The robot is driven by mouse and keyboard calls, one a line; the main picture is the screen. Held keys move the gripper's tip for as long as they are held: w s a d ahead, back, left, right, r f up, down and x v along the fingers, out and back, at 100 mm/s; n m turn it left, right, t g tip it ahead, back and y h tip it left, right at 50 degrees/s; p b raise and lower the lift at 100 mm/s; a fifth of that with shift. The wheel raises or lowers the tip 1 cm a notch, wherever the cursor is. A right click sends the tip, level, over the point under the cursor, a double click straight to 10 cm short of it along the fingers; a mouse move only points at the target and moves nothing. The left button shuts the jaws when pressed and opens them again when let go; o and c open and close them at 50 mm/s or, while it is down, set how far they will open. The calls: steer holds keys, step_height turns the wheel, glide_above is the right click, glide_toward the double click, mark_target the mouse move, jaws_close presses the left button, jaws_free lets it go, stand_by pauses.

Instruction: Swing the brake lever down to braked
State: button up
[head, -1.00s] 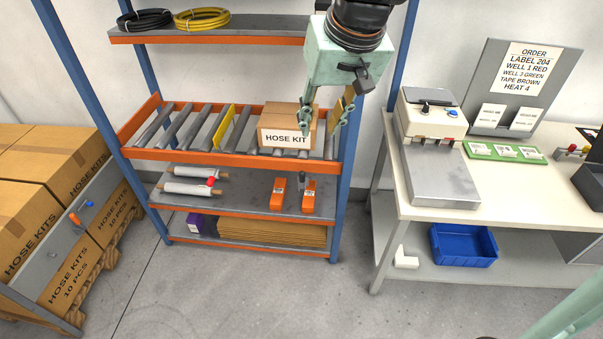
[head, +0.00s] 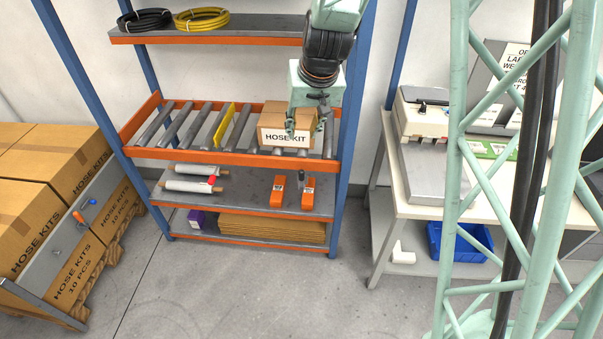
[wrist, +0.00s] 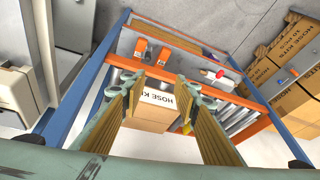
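A lever-like fitting with an orange-red end (head: 78,216) and a blue end (head: 90,203) sits on a grey metal panel (head: 50,250) before the carton stack at the left. It also shows small at the wrist view's right edge (wrist: 282,83). No label marks it as the brake lever, and its exact position is too small to tell. My gripper (head: 305,128) is in front of the HOSE KIT box on the rack, far to the right of that fitting. In the wrist view my gripper (wrist: 160,84) is open, its fingers apart, with the box beyond them.
The HOSE KIT box (head: 282,137) rests on the roller shelf (head: 205,152) of the blue-posted rack. Two orange tools (head: 278,192) and white rolls (head: 190,184) lie below. A bench (head: 384,218) stands right. The floor in front is clear.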

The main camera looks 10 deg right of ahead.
steer(key=w+d+r+p+x, duration=0.1)
steer(key=w+p+x, duration=0.1)
steer(key=x, duration=1.1)
steer(key=h+p, duration=0.1)
steer(key=p, duration=0.1)
glide_toward(302, 172)
steer(key=shift+s+a+r+m, duration=0.1)
steer(key=shift+s+r+m, duration=0.1)
steer(key=shift+r, duration=0.2)
steer(key=shift+s+a+r+m, duration=0.15)
steer(key=shift+s+r, duration=0.1)
steer(key=shift+r, duration=0.15)
steer(key=shift+f, duration=0.1)
steer(key=shift+x, duration=6.75)
steer(key=shift+w+d, duration=0.15)
steer(key=shift+d, duration=0.05)
steer(key=shift+c, duration=0.9)
jaws_close()
